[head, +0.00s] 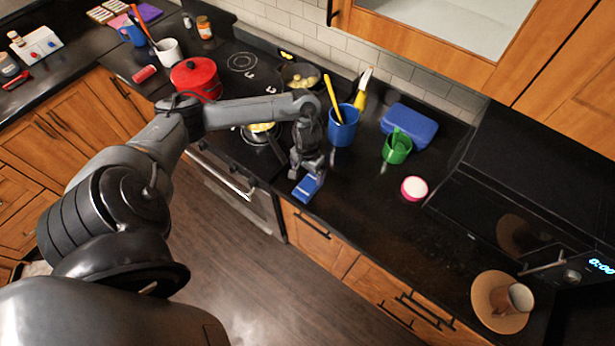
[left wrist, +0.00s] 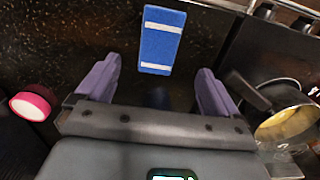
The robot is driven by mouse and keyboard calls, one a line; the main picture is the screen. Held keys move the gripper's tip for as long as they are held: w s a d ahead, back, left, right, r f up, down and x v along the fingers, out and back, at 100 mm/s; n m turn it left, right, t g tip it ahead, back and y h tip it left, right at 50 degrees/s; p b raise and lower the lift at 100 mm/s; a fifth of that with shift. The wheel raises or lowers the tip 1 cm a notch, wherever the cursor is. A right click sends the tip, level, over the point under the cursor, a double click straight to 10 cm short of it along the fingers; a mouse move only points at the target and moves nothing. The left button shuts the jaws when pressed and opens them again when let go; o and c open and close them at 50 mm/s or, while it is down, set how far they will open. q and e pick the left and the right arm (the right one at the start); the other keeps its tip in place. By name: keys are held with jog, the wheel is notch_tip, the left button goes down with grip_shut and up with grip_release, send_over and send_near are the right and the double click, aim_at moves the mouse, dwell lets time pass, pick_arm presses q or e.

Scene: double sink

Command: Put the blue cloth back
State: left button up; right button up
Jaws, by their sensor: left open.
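The blue cloth (head: 306,189) is a small folded piece near the front edge of the black counter, beside the stove. In the left wrist view the cloth (left wrist: 160,42) is blue with two white stripes. My left gripper (head: 308,168) points down at the counter, close to the cloth. In the left wrist view my left gripper (left wrist: 156,85) has its two fingers wide apart, with nothing between them. The cloth lies just beyond the fingertips there, lined up with the gap. My right gripper is in neither view.
A blue cup (head: 343,127) with utensils, a green cup (head: 397,150), a blue box (head: 409,125) and a pink-rimmed round container (head: 414,188) stand on the counter. Pans, including one with yellow food (left wrist: 284,122), and a red pot (head: 195,79) are on the stove side.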

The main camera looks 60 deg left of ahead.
pick_arm(q)
jog(key=w+d+r+m+t+h, duration=0.2)
jog(key=d+m+t, duration=0.4)
jog(key=d, duration=1.9)
jog(key=s+r+g+y, duration=0.1)
jog(key=s+r, duration=0.2)
jog(key=s, duration=0.3)
jog(key=s+a+r+m+g, duration=0.1)
jog(key=s+r, duration=0.3)
jog(key=s, duration=0.3)
jog(key=shift+a+y+p, duration=0.2)
jog(key=shift+y+p, duration=0.15)
jog(key=shift+y, duration=0.05)
notch_tip(320, 180, up, 6)
jog(key=p, duration=0.6)
jog(key=shift+r, duration=0.1)
